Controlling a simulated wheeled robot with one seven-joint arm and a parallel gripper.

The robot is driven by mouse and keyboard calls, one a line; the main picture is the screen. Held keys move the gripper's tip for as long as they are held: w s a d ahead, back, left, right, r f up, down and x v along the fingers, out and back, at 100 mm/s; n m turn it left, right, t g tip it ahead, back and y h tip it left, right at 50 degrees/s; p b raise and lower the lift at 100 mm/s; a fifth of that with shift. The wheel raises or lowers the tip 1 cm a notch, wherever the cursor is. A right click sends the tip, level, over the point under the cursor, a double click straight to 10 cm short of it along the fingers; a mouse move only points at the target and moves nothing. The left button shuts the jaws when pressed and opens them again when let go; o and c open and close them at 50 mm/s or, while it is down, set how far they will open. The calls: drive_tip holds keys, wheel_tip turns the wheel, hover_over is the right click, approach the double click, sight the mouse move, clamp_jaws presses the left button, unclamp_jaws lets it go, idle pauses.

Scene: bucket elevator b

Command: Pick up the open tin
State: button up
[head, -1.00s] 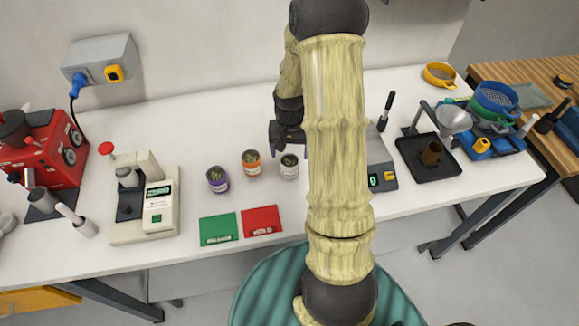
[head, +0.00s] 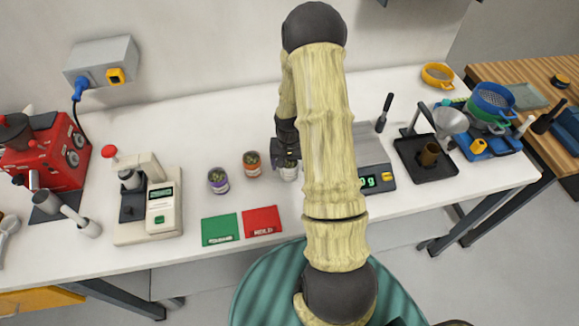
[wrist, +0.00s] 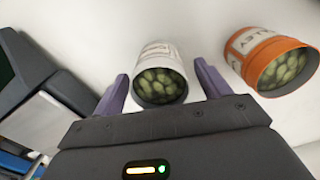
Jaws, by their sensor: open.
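A white-labelled tin (head: 289,173) with green contents showing at its open top stands on the white table, partly covered by my gripper (head: 286,156). In the wrist view the white tin (wrist: 160,72) sits between the two purple fingers of my gripper (wrist: 161,84). The fingers are apart, with a gap visible on each side of the tin. An orange-labelled tin (head: 252,165) and a purple-labelled tin (head: 218,182) stand to its left, also open with green contents. The orange tin (wrist: 272,62) is right of my fingers in the wrist view.
Green (head: 220,230) and red (head: 262,221) cards lie in front of the tins. A scale (head: 377,181) stands right, partly behind my arm. A cream machine (head: 150,205) and a red machine (head: 50,155) stand left. The table behind the tins is clear.

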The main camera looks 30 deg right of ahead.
drive_tip(key=shift+f, duration=0.7)
drive_tip(key=c, duration=1.5)
drive_tip(key=shift+r, duration=0.1)
wheel_tip(320, 180, up, 10)
drive_tip(key=shift+f+b, duration=0.1)
drive_tip(key=shift+b, duration=0.95)
